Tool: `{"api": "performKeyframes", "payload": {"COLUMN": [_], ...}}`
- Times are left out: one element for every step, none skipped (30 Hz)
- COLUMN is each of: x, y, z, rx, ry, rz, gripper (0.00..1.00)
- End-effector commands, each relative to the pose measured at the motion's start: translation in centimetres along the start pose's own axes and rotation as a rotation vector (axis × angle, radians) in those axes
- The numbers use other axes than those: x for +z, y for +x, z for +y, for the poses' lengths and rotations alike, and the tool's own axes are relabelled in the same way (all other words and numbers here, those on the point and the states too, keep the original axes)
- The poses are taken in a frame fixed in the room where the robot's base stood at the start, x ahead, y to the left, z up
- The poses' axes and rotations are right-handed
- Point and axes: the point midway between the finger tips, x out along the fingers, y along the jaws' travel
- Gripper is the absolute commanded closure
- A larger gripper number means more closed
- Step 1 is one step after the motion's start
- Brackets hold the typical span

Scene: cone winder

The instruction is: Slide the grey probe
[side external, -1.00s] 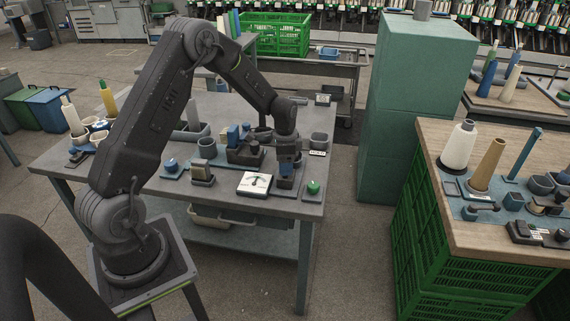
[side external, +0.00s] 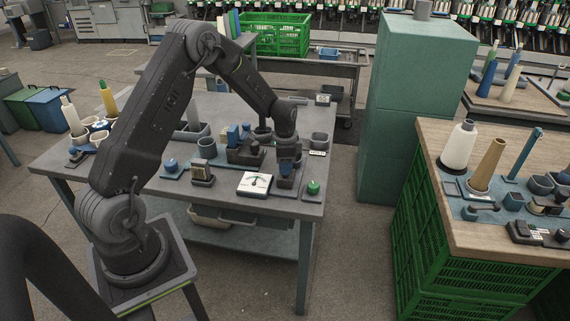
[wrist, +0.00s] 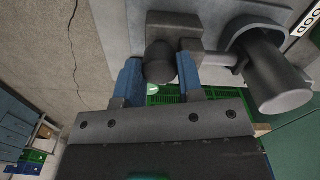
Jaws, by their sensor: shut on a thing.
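The grey probe (wrist: 159,55) shows in the wrist view as a dark rounded knob in front of a dark block (wrist: 172,21). My gripper (wrist: 159,72) has its two blue fingers on either side of the knob and is shut on it. In the side external view my gripper (side external: 289,171) is low over the front right of the grey table (side external: 225,218), just right of a white dial gauge (side external: 254,183). The probe is hidden by my fingers there.
A green knob on a small base (side external: 313,188) stands close right of my gripper. The table's front edge is close.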

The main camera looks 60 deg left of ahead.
Motion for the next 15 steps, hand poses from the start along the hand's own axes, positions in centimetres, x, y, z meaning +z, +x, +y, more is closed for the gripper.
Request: {"api": "performKeyframes", "payload": {"x": [0.0,0.0,0.0,0.0,0.0,0.1,0.1,0.2,0.3,0.4,0.5,0.7,0.7,0.8,0.8], "y": [0.0,0.0,0.0,0.0,0.0,0.0,-0.1,-0.1,-0.1,-0.1,-0.1,0.0,-0.1,-0.1,0.0], "z": [0.0,0.0,0.0,0.0,0.0,0.2,0.5,0.8,1.4,1.8,2.1,2.5,2.8,2.9,3.1], "rx": [0.000,0.000,0.000,0.000,0.000,0.000,0.000,0.001,0.000,0.000,0.000,0.001,0.000,-0.001,-0.001], "ry": [0.000,0.000,0.000,0.000,0.000,0.000,0.001,0.001,0.001,0.001,0.002,0.002,0.001,0.001,0.001], "rz": [0.000,0.000,0.000,0.000,0.000,0.000,0.000,-0.001,-0.002,-0.002,-0.002,-0.003,-0.003,-0.002,-0.002], "gripper": [1.00,1.00,1.00,1.00,1.00,1.00,1.00,1.00,1.00,1.00,1.00,1.00,1.00,1.00,1.00]}}
